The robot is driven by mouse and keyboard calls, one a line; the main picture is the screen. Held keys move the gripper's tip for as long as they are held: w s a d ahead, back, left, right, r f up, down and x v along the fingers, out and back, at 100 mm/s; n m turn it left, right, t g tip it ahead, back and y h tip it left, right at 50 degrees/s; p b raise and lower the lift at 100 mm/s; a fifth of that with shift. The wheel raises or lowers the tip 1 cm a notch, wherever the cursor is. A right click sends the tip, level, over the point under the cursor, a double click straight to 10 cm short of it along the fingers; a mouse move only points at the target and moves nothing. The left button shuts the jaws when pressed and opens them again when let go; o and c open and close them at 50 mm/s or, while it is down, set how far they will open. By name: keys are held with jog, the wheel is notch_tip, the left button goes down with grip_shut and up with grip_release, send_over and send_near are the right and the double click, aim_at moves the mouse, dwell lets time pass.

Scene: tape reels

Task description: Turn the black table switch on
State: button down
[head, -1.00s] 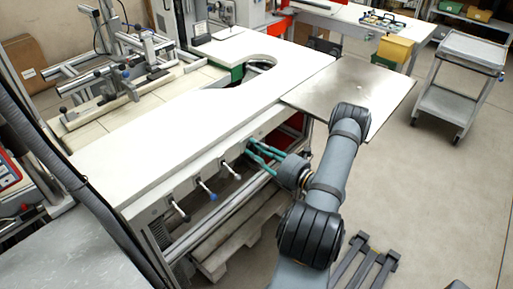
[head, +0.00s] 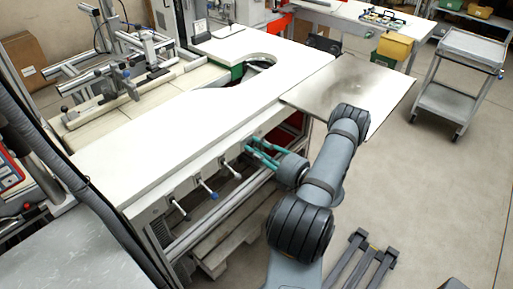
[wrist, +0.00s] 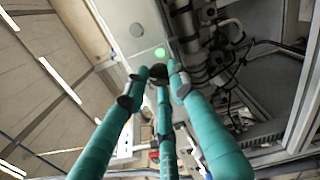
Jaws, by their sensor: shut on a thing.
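My gripper (head: 249,146) has teal fingers and is at the front edge of the white table (head: 220,105), at the far right of the row of switches. In the wrist view its fingertips (wrist: 157,76) are closed together around a small dark knob, the black table switch (wrist: 159,71). The fingers hide most of the switch, and its lever angle cannot be told. A round green light (wrist: 160,52) glows on the pale panel just beyond the fingertips. In the head view the switch is hidden behind the fingers.
Other lever switches stick out along the same front edge: one with a blue grip (head: 208,189) and one with a pale tip (head: 177,207). A metal plate (head: 350,90) extends at the right, close to my arm. A grey cart (head: 455,80) stands on open floor.

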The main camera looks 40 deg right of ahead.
jog(key=shift+a+f, duration=0.15)
jog(key=shift+a, duration=0.05)
jog(key=c, duration=1.8)
grip_release()
jog(key=shift+o, duration=1.7)
jog(key=shift+d, duration=0.1)
jog(key=s+d, duration=0.1)
jog(key=s, duration=1.1)
jog(key=shift+d, duration=0.4)
